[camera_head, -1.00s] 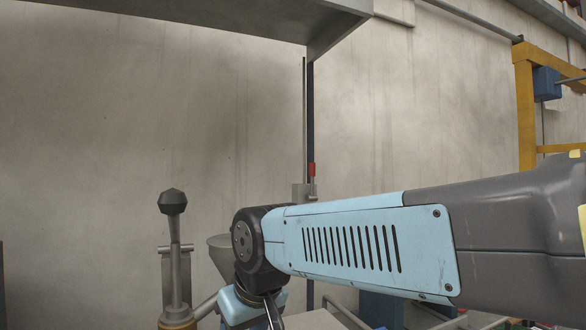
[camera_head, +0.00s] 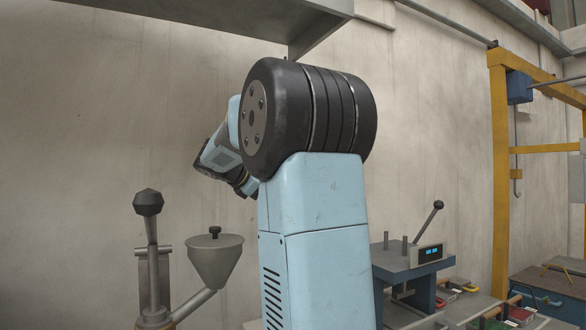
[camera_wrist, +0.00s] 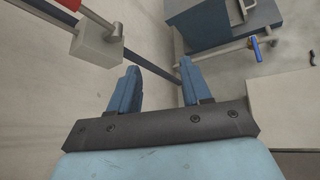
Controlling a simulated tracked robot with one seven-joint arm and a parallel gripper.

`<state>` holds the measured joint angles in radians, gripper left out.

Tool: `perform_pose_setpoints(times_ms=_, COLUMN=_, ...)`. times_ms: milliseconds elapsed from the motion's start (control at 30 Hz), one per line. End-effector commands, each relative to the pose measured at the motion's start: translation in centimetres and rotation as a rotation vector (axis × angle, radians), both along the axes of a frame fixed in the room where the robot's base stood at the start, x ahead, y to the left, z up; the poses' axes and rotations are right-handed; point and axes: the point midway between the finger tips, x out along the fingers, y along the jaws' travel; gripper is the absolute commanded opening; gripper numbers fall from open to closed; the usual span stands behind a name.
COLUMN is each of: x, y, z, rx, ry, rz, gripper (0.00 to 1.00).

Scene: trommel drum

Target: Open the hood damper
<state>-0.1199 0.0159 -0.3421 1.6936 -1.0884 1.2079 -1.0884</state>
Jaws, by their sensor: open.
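The grey hood (camera_head: 215,18) hangs at the top of the head view. In the wrist view, a red grip (camera_wrist: 62,3) shows at the top left edge, with a thin rod running to a grey block (camera_wrist: 97,45) on a dark upright bar (camera_wrist: 148,64). My gripper (camera_wrist: 160,68) is open and empty, its two blue fingers apart. The grey block is ahead and left of the fingers in the picture, and neither finger visibly touches it. In the head view, my arm hides the red grip and block.
A tall lever with a black knob (camera_head: 148,202) and a grey funnel (camera_head: 215,262) stand at the lower left. A blue machine with a lever and display (camera_head: 410,262) is at the right, before a yellow frame (camera_head: 500,170). Plain wall lies behind.

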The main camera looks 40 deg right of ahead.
Motion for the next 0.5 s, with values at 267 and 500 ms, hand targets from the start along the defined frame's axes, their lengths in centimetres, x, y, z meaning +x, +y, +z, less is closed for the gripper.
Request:
perform_pose_setpoints(times_ms=267, x=6.7, y=-3.2, z=5.9, rx=-0.357, ry=0.339, rz=0.004, gripper=0.48)
perform_pose_setpoints(times_ms=500, x=9.1, y=-3.5, z=8.4, rx=-0.492, ry=0.479, rz=-0.017, gripper=0.48)
